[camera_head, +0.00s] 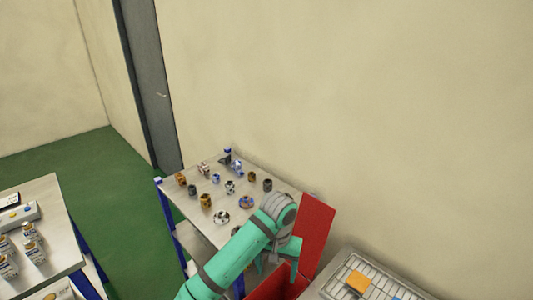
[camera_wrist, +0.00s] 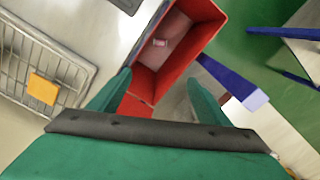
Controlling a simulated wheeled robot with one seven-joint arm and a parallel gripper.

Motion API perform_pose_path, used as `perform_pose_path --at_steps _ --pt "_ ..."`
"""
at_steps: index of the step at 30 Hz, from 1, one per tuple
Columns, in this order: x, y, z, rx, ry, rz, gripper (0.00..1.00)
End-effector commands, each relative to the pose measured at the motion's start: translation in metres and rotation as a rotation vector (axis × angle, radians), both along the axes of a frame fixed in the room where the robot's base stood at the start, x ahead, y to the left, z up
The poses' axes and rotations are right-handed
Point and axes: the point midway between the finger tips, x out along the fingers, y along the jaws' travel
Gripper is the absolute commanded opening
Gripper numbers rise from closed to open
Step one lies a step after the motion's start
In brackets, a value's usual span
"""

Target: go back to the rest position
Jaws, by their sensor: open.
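My gripper (camera_head: 278,268) is teal and points down at the red box (camera_head: 317,232), beside the work table. In the wrist view, its two fingers (camera_wrist: 160,92) are spread apart with nothing between them. The red box (camera_wrist: 208,14) lies ahead of and partly between the fingers there. My arm hides part of the box and of the table in the head view.
A table (camera_head: 182,206) with several small fittings stands behind my arm. A wire tray (camera_head: 335,282) with an orange block (camera_head: 358,281) is at right. Another table (camera_head: 62,222) with bottles is at left. Green floor (camera_head: 125,220) is free between the tables.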

Motion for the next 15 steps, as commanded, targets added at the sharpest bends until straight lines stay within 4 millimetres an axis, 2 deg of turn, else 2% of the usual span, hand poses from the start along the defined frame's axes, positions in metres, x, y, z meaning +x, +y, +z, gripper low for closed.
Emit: perform_pose_path --at_steps 6,15 --pt "0.0 0.0 0.018 0.001 -0.001 0.0 0.71" --pt "0.0 -0.001 0.02 -0.001 -0.001 0.0 0.71"
